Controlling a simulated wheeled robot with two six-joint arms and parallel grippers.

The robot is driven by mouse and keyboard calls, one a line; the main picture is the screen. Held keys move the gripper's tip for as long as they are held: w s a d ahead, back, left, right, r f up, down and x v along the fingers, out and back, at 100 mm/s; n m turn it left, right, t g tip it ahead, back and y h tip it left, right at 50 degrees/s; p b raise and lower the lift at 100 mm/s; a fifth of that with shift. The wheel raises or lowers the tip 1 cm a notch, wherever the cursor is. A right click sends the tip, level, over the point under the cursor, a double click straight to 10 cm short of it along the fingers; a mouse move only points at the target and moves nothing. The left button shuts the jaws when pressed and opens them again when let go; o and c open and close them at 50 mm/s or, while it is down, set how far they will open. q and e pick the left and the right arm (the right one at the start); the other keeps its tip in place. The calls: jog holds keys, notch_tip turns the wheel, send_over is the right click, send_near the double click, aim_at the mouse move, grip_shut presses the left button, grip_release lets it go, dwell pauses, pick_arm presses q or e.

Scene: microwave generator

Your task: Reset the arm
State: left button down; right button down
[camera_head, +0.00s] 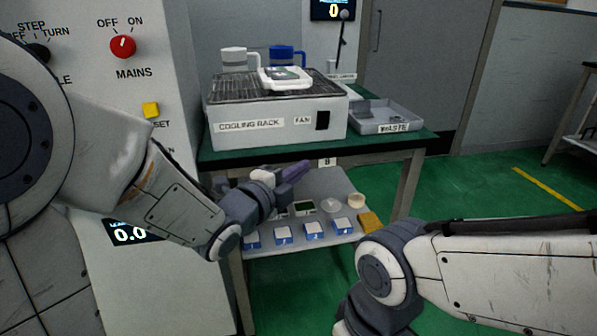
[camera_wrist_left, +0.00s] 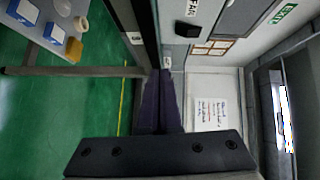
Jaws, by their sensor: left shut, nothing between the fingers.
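My left arm comes in from the left in the head view, in front of the white mains panel. My left gripper (camera_head: 292,172) points right, in front of the green table's edge and above the lower shelf. Its dark purple fingers also show in the left wrist view (camera_wrist_left: 160,100), shut together with nothing between them. My right arm enters at the lower right of the head view and bends down at the bottom. Its gripper is out of frame.
The cooling rack (camera_head: 277,118) carries a white tray (camera_head: 284,78). Behind are a white mug (camera_head: 233,60) and blue mug (camera_head: 281,56). A grey waste tray (camera_head: 385,117) sits right. The lower shelf (camera_head: 335,187) holds several blue-and-white blocks. Green floor (camera_head: 470,190) is open at right.

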pick_arm(q)
jog(key=shift+s+a, duration=0.1)
jog(key=shift+s, duration=0.05)
jog(key=shift+f, duration=0.1)
jog(key=s+d+f+n+g+y, duration=0.2)
jog(key=s+f+n+g+y, duration=0.1)
jog(key=s+f+n+g, duration=0.3)
jog(key=s+a+f+n+g+y, duration=0.15)
jog(key=s+f+n+g, duration=0.3)
jog(key=s, duration=0.65)
jog(key=s+f+n+g+y, duration=0.25)
jog(key=s+n+g, duration=0.2)
jog(key=s, duration=0.55)
notch_tip(320, 180, up, 29)
jog(key=s+p, duration=0.1)
jog(key=p, duration=2.8)
jog(key=shift+s+p, duration=0.25)
jog(key=shift+p, duration=0.1)
jog(key=shift+r, duration=0.1)
